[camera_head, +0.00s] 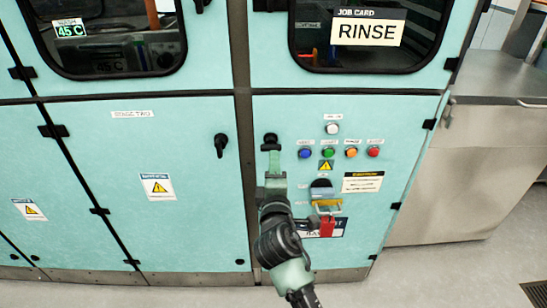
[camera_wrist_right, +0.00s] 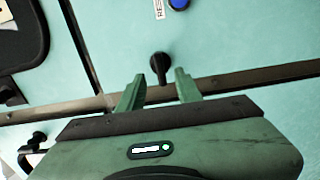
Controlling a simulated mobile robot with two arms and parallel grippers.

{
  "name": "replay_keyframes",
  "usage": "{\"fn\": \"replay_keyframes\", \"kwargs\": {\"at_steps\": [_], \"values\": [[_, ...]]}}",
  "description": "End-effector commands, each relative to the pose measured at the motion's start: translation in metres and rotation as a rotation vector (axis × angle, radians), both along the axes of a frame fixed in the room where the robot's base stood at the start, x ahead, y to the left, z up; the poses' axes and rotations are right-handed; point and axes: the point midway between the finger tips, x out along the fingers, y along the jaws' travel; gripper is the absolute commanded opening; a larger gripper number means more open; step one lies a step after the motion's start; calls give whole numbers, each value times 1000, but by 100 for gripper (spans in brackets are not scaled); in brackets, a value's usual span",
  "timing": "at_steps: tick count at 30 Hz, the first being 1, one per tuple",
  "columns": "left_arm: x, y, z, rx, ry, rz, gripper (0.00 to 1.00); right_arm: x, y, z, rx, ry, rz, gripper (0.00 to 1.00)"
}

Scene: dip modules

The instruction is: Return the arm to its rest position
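My right arm reaches up from the bottom of the head view. Its green gripper (camera_head: 272,158) is in front of the teal cabinet (camera_head: 185,110), just below a black latch handle (camera_head: 270,138). In the right wrist view the two green fingers of this gripper (camera_wrist_right: 158,84) stand apart with nothing held. The black handle (camera_wrist_right: 160,66) shows between and just beyond the fingertips there; I cannot tell whether they touch it. My left gripper is in neither view.
Another black handle (camera_head: 221,144) is to the left. A RINSE card (camera_head: 368,32) is on the upper window. A steel counter (camera_head: 450,170) stands at right.

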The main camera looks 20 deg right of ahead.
Motion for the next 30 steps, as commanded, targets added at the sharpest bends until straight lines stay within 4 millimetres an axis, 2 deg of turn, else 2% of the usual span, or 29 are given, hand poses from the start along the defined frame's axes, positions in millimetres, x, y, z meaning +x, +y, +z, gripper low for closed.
{"fn": "replay_keyframes", "kwargs": {"at_steps": [3,6,20,22,23,26,29,30], "values": [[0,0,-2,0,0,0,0,-15,5,-1,1,1,1,35],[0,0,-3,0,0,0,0,-21,6,-1,1,1,0,35],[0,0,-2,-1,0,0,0,-23,7,0,1,0,0,35],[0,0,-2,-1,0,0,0,-22,8,-5,5,8,4,35],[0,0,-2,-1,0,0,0,-21,9,-10,11,16,9,35],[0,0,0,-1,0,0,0,-19,17,-45,52,74,39,35],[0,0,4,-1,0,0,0,-21,28,-107,134,175,81,35],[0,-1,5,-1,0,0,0,-25,33,-137,176,225,95,35]]}}
